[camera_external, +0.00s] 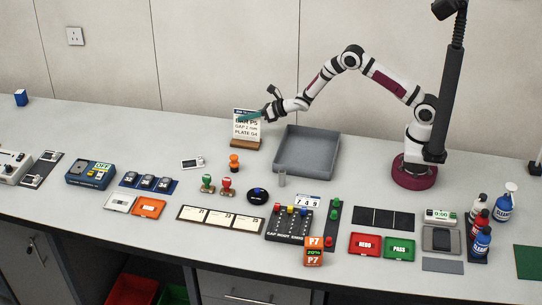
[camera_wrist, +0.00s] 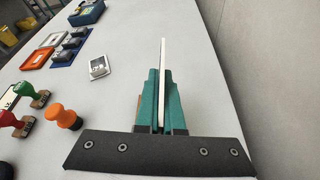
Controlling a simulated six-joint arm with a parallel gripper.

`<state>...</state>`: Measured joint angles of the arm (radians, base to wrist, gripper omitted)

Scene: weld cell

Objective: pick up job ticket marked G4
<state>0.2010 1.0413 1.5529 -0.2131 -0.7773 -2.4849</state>
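The job ticket (camera_external: 246,128) is a white card with a dark header and printed lines, the lowest reading PLATE G4. It stands upright in a wooden holder (camera_external: 245,144) left of the grey tray. My gripper (camera_external: 252,118) reaches across the card's upper part from the right. In the wrist view the ticket (camera_wrist: 163,58) shows edge-on as a thin white strip between my two teal fingers (camera_wrist: 161,95). The fingers lie close against both faces, and my gripper looks shut on it. The holder is mostly hidden behind the fingers there.
A grey open tray (camera_external: 306,174) is empty, right of the holder. An orange stamp (camera_external: 234,161) and a small white device (camera_external: 192,163) stand in front and to the left. The wall (camera_external: 220,55) is close behind. The bench left of the holder is mostly clear.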

